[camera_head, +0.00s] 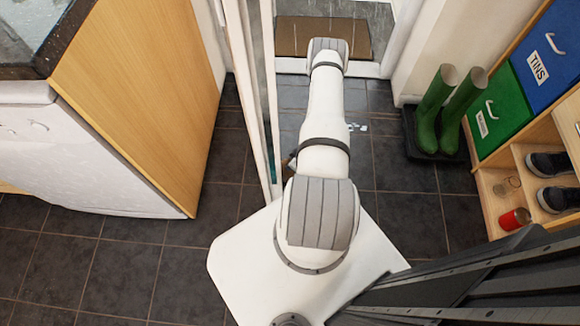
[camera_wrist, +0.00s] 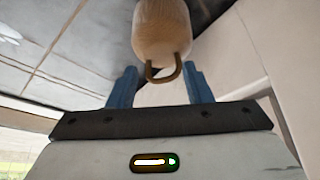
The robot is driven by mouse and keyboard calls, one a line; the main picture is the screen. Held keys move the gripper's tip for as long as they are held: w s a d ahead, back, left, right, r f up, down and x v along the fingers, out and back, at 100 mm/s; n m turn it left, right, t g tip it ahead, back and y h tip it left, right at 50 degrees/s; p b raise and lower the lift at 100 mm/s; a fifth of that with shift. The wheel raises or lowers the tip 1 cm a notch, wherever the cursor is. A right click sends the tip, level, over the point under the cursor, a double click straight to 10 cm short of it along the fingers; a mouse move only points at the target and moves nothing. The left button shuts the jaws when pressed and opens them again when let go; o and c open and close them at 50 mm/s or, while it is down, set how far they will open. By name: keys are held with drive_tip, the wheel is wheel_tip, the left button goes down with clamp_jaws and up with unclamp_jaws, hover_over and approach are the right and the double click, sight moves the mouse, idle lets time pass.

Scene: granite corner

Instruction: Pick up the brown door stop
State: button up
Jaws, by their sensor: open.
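A brown, rounded thing with a dark loop handle, which looks like the door stop (camera_wrist: 162,32), is at the top of the wrist view. Its top is cut off by the frame. My gripper (camera_wrist: 161,72) is open, with its two blue fingers apart. The loop shows between the fingertips, and the body lies just beyond them. I cannot tell whether a finger touches it. In the head view my arm hides the gripper. A small brown patch beside the arm may be part of the door stop, but it is too small to tell.
A glass-like door panel (camera_head: 262,100) stands close left of my arm. A wooden cabinet (camera_head: 145,85) is further left. At the right are green boots (camera_head: 433,115) on a dark tray and a shelf with bins (camera_head: 500,112), shoes and a red cup (camera_head: 515,219). A brown mat (camera_head: 292,37) lies at the doorway.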

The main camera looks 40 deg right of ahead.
drive_tip(key=shift+o, duration=1.4)
drive_tip(key=shift+s+a+f, duration=0.45)
drive_tip(key=shift+s+f, duration=0.2)
drive_tip(key=shift+s, duration=0.1)
drive_tip(key=o, duration=0.9)
drive_tip(key=b+x, duration=0.1)
drive_tip(key=x, duration=0.1)
drive_tip(key=b+x, duration=0.1)
drive_tip(key=x, duration=0.1)
drive_tip(key=b+x, duration=0.1)
drive_tip(key=x, duration=0.2)
drive_tip(key=shift+w+d, duration=0.2)
drive_tip(key=shift+d, duration=0.15)
drive_tip(key=shift+w, duration=0.1)
drive_tip(key=shift+c, duration=0.3)
drive_tip(key=shift+r, duration=0.1)
drive_tip(key=c, duration=1.7)
